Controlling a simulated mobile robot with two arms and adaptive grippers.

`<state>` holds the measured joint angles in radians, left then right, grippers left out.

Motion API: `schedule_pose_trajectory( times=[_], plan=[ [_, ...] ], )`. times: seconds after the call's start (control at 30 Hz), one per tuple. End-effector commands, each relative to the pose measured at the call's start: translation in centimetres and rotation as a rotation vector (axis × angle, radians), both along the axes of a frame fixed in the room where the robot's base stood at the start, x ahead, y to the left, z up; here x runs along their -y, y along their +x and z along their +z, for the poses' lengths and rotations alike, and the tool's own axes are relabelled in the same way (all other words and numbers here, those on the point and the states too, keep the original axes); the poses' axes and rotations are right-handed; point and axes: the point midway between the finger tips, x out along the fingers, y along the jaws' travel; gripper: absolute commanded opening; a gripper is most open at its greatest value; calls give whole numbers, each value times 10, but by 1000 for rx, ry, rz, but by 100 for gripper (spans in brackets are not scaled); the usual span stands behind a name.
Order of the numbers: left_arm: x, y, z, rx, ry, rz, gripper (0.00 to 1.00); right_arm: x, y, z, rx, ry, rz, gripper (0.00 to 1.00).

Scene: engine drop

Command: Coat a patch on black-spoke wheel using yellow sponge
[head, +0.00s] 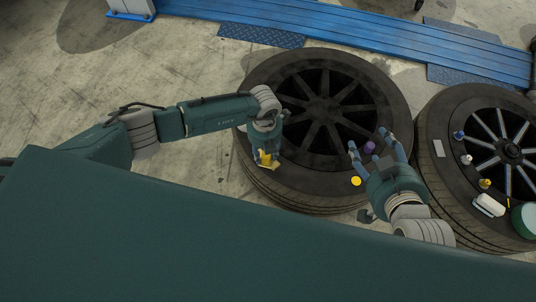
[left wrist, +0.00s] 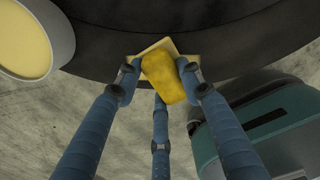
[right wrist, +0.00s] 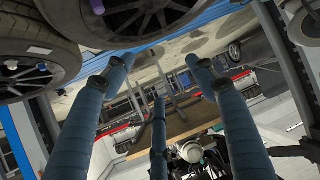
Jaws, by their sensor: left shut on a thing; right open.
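The black-spoke wheel (head: 285,186) lies flat on the floor in the middle of the head view. My left gripper (head: 265,160) is shut on the yellow sponge (head: 268,161) over the wheel's near-left tyre edge. In the left wrist view, the sponge (left wrist: 165,78) sits between the fingers. A pale tan square (left wrist: 154,47) shows partly behind it against the dark tyre; I cannot tell if the sponge touches it. My right gripper (head: 372,152) is open and empty over the wheel's near-right side. Its spread fingers also show in the right wrist view (right wrist: 160,75).
A round container with a cream surface (left wrist: 28,38) is beside the sponge. A yellow disc (head: 356,181) and a purple piece (head: 369,147) are near my right gripper. A silver-spoke wheel (head: 445,195) at right carries small items. A blue ramp (head: 380,32) runs behind.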

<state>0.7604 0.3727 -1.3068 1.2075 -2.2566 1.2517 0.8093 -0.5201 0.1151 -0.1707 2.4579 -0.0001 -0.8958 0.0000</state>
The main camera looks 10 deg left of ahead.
Motion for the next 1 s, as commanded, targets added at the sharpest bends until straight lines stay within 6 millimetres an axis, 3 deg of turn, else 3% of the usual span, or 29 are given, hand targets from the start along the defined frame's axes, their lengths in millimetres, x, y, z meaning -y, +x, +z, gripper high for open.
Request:
schedule_pose_trajectory(
  times=[1.0],
  plan=[
    [-34, 20, -1, 0, 2, 3, 12, -9, 24, 36, 171, 39, 10, 57]
  ],
)
